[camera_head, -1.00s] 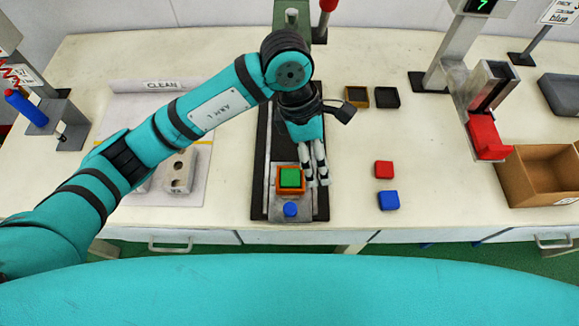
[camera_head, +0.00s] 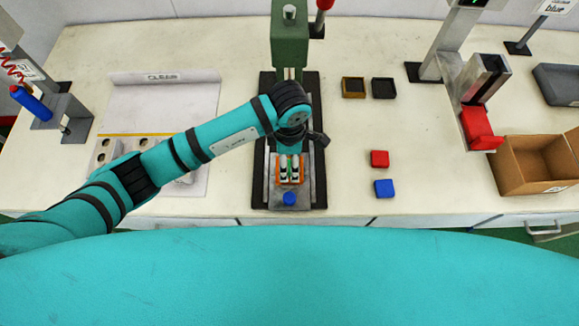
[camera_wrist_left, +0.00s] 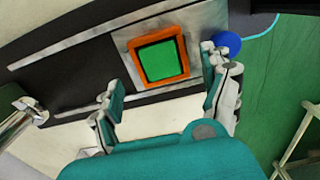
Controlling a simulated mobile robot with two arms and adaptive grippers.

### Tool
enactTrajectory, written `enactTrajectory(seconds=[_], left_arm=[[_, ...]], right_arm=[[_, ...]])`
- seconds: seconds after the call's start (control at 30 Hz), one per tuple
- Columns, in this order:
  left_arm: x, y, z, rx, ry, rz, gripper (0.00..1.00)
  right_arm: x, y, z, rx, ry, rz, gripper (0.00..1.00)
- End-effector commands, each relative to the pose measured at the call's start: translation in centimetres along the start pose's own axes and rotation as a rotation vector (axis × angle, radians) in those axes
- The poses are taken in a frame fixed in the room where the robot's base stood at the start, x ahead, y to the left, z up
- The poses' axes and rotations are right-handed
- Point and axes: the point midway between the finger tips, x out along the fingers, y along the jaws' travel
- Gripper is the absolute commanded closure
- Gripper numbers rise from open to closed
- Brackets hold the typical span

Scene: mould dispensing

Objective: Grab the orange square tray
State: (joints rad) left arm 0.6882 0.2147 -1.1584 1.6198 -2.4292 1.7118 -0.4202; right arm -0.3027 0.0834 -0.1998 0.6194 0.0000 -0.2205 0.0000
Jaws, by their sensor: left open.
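The orange square tray (camera_head: 278,180) sits on the metal plate of the dark press base in the head view, partly hidden by my gripper. In the left wrist view the orange tray (camera_wrist_left: 184,73) shows whole, with a green square (camera_wrist_left: 158,62) inside it. My left gripper (camera_head: 289,174) is over the tray in the head view. In the left wrist view its two fingers (camera_wrist_left: 160,88) are apart, with nothing between them, and the tray lies beyond the tips. My right gripper is not in view.
A blue knob (camera_head: 289,198) stands just in front of the tray. A green press column (camera_head: 290,40) rises behind. Red (camera_head: 380,158) and blue (camera_head: 384,188) blocks lie to the right, near a cardboard box (camera_head: 515,170). A white mat (camera_head: 165,100) lies left.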

Motion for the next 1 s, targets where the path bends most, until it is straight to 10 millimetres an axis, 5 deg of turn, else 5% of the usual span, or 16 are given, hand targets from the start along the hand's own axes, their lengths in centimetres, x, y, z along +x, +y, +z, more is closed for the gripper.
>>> enactTrajectory(seconds=[0.33,0.63,1.0], left_arm=[[4.4,-0.2,0.1,-0.002,0.000,-0.003,0.19],[5.1,-0.1,0.1,-0.001,-0.001,0.000,0.19],[5.1,-0.1,0.1,-0.002,0.000,0.000,0.68]], right_arm=[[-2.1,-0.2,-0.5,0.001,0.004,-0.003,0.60],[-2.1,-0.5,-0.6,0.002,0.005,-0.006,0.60],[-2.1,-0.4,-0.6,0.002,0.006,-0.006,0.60]])
